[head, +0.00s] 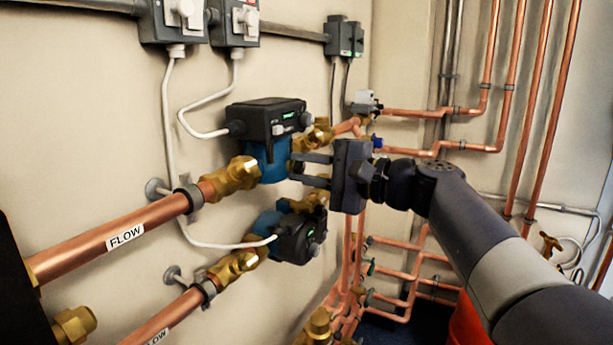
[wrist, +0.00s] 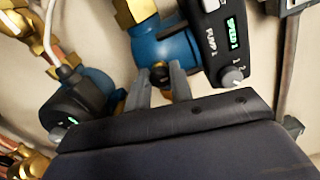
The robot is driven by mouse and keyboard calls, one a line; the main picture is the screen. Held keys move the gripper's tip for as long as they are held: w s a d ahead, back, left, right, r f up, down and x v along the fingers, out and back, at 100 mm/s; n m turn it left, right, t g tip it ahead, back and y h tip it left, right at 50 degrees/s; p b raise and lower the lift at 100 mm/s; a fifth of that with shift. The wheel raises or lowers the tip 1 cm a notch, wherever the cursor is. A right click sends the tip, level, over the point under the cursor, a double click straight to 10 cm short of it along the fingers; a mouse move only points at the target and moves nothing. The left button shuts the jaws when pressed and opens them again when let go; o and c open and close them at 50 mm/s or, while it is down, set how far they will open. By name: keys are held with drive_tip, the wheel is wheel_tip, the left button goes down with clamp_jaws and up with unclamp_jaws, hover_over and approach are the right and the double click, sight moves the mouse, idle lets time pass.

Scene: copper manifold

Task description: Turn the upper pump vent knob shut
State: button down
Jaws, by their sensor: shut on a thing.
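The upper pump has a blue body (head: 268,160) and a black control head (head: 262,112) with a small green display. In the wrist view its blue body (wrist: 180,46) and the head marked PUMP 1 (wrist: 224,40) are close by. My gripper (head: 295,168) reaches in from the right to the front of the blue body. In the wrist view my gripper (wrist: 160,76) has its two grey fingers on either side of the small dark vent knob (wrist: 160,68), shut on it. The knob is partly hidden by the fingers and cannot be made out in the head view.
A lower pump (head: 295,238) sits just below my gripper. The copper FLOW pipe (head: 125,235) runs in from the left through a brass fitting (head: 236,175). A grey speed dial (wrist: 232,77) is on the upper pump's head. Copper pipes (head: 505,90) line the right wall.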

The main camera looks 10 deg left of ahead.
idle(0.4)
drive_tip(key=c, duration=1.3)
unclamp_jaws()
drive_tip(key=shift+o, duration=0.2)
drive_tip(key=v, duration=1)
drive_tip(key=shift+s+d, duration=0.2)
drive_tip(key=shift+d, duration=0.15)
drive_tip(key=x, duration=1.1)
drive_tip(key=shift+d, duration=0.1)
